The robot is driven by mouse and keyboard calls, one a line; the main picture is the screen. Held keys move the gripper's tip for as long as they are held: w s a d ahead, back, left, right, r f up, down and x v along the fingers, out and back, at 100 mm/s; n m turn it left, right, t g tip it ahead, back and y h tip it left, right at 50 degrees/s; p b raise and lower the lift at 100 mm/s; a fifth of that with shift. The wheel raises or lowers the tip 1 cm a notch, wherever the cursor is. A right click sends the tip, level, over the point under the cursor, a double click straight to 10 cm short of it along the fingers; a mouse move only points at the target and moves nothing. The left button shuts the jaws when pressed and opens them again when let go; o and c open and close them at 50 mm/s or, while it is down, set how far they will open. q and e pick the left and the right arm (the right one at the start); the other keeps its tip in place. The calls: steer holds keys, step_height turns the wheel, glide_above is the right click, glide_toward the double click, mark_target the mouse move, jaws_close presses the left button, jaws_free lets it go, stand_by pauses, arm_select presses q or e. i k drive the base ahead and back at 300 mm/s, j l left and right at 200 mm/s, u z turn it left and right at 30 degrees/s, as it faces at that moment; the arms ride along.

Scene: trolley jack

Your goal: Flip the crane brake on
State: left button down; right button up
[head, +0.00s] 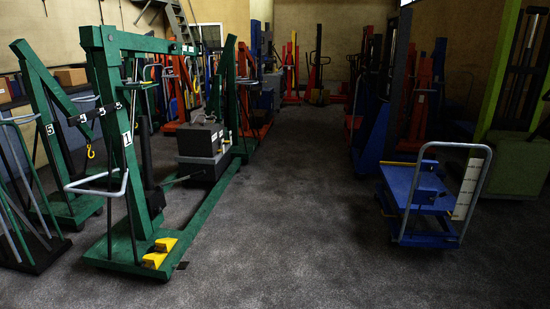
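A green crane (120,140) marked with a white 1 stands at the left. Its upright post rises from a green base, its boom reaches back to the right, and a white handle bar (97,186) juts out to the left of the post. Two yellow pedals (160,252) sit at the near end of its base. They look like the brake, but I cannot tell whether it is on or off. A second green crane (52,120), marked 5, stands behind to the left. Neither of my grippers shows in the head view.
A grey box-like block (204,140) sits by the crane's long leg. A blue lift cart (425,200) with a white handle stands at the right. Red and blue lifters line the back and right. The dark floor (290,220) in the middle is clear.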

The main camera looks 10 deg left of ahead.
mark_target(183, 266)
steer(key=i+u, duration=0.25)
steer(key=i, duration=0.3)
steer(key=i+u, duration=0.2)
steer(key=i, duration=0.4)
steer(key=i+l+u, duration=0.25)
steer(key=i, duration=0.3)
steer(key=i+u, duration=0.2)
steer(key=i, duration=0.45)
steer(key=i+u, duration=0.15)
steer(key=i, duration=0.5)
steer(key=i+l+u, duration=0.2)
steer(key=i, duration=0.4)
